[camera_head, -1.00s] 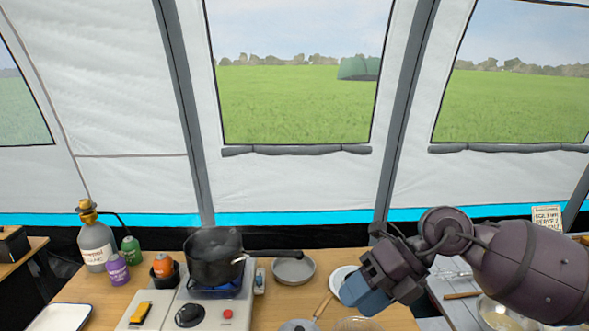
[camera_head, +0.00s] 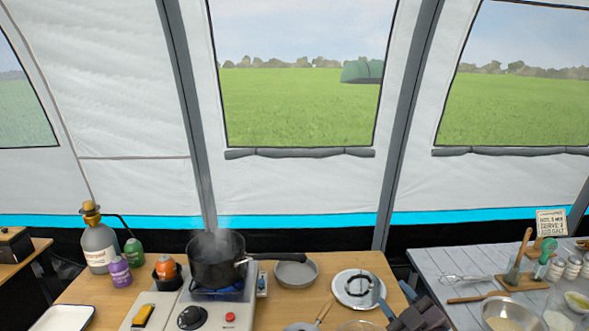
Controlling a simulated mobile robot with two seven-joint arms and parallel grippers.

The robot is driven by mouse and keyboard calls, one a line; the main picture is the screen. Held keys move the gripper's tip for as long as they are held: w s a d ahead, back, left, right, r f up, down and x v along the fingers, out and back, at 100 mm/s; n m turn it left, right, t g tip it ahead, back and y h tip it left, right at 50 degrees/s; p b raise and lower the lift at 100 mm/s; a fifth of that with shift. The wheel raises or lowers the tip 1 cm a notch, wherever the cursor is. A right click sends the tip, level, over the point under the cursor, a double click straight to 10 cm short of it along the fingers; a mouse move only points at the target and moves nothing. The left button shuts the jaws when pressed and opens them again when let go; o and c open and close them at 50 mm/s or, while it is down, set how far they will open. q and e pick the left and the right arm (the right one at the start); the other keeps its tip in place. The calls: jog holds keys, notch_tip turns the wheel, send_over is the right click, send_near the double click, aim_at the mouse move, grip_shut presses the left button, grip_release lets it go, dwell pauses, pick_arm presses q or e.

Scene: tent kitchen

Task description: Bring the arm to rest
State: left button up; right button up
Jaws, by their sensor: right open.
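My right gripper (camera_head: 393,293) shows at the bottom edge, right of centre, over the right end of the wooden table (camera_head: 290,308). Its two blue-grey fingers stand apart with nothing seen between them. Most of my right arm is below the frame. My left arm and gripper are not in view.
A steaming black pot (camera_head: 214,262) sits on the stove (camera_head: 205,316), its handle pointing right. A grey pan (camera_head: 296,272) is beside it. A gas bottle (camera_head: 99,247) stands left. The grey table (camera_head: 440,262) at right holds a whisk (camera_head: 466,279) and bowls (camera_head: 510,314).

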jog(key=s+d+f+m+g+h, duration=0.2)
jog(key=s+f+m, duration=0.1)
jog(key=s+f, duration=0.4)
jog(key=s+d+f+m+g+h, duration=0.2)
jog(key=s+d+f+m, duration=0.1)
jog(key=s+f, duration=0.5)
jog(key=s+d+f+m+g+h, duration=0.2)
jog(key=s+f+m, duration=0.1)
jog(key=s+f, duration=0.5)
jog(key=shift+s+d+f+m, duration=0.3)
jog(key=shift+f+m, duration=0.1)
jog(key=shift+f, duration=0.45)
jog(key=shift+w, duration=0.1)
